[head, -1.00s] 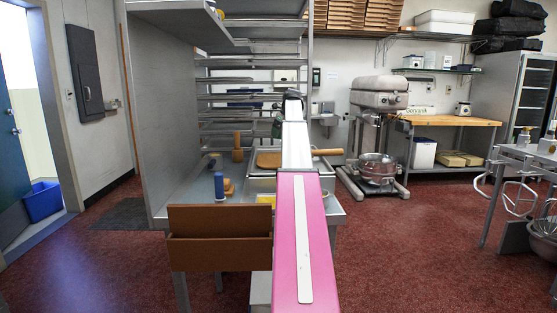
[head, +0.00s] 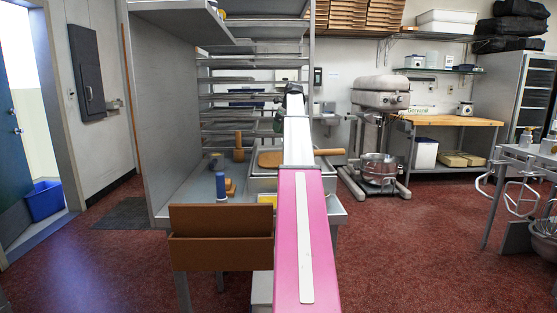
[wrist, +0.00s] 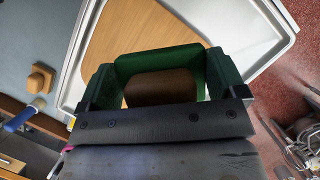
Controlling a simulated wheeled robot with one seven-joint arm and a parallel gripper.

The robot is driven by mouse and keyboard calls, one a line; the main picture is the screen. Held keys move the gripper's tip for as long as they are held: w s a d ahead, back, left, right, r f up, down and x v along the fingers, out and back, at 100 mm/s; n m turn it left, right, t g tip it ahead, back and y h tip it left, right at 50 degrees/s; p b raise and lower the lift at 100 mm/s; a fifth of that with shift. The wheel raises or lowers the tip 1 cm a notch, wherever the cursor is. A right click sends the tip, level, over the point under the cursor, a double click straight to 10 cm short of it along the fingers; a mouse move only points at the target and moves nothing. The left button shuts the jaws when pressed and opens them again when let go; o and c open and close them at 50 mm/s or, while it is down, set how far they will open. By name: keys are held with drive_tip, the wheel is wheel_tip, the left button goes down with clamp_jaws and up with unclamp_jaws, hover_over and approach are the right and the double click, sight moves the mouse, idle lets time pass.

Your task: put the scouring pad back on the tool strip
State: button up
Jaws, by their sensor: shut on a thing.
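My gripper (wrist: 163,92) is at the bottom middle of the wrist view, its dark fingers shut on a green piece that I take for the scouring pad (wrist: 160,60). The green spans the gap between the fingers, with a brown rounded shape inside its outline; I cannot tell whether that belongs to it. In the head view my arm hides most of the gripper, and a bit of dark green shows left of the arm's end. I cannot pick out the tool strip for sure in either view.
A metal rack (head: 255,70) rises behind the bench, and a brown box (head: 220,250) stands in front.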

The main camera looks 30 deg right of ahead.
drive_tip(key=shift+r, duration=1.2)
drive_tip(key=s+a+f+n, duration=0.1)
drive_tip(key=s+a+f, duration=0.2)
drive_tip(key=a, duration=1)
drive_tip(key=s+a+f+n+y, duration=0.1)
drive_tip(key=s+a+f+n, duration=0.1)
drive_tip(key=a, duration=1.1)
drive_tip(key=s+a+f+n, duration=0.1)
drive_tip(key=s+a+f, duration=0.3)
drive_tip(key=a, duration=0.9)
drive_tip(key=shift+a+g+y, duration=0.2)
drive_tip(key=shift+g+y, duration=0.1)
drive_tip(key=shift+y, duration=0.1)
drive_tip(key=shift+n, duration=0.3)
drive_tip(key=w+d+f, duration=0.1)
drive_tip(key=d+f, duration=0.1)
drive_tip(key=d, duration=0.1)
drive_tip(key=w+d+f, duration=0.1)
drive_tip(key=d+f, duration=0.2)
drive_tip(key=d, duration=0.1)
drive_tip(key=w+d+f, duration=0.1)
drive_tip(key=d+f, duration=0.1)
drive_tip(key=d, duration=0.1)
drive_tip(key=shift+w+d+f, duration=0.15)
drive_tip(key=shift+w+d, duration=0.15)
drive_tip(key=shift+d, duration=0.05)
drive_tip(key=shift+f, duration=1.95)
drive_tip(key=shift+f, duration=0.15)
